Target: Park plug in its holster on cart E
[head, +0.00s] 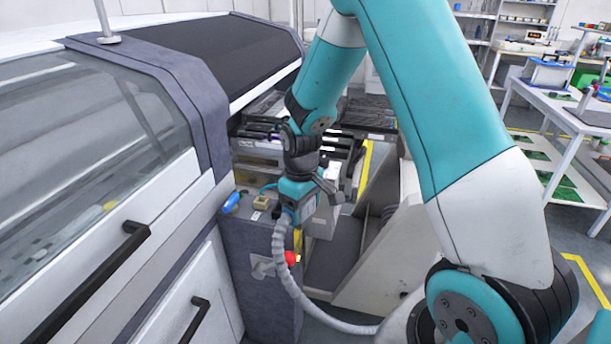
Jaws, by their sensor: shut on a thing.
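My gripper (288,211) is at the end of the teal and white arm, beside the top of a dark grey post. It is shut on the plug, which is mostly hidden behind the gripper and the hose end. A grey ribbed hose (289,270) hangs from there, bends down in front of the post and runs right along the floor. I cannot make out a holster or a letter on any cart. A low trolley with a pale side panel (383,262) stands right of the post.
The dark grey post (256,290) carries a blue part (231,203) and a beige block (262,201) on top, and a red knob (291,258) on its side. A large machine (95,200) fills the left. A white table (560,110) stands at right, with open floor before it.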

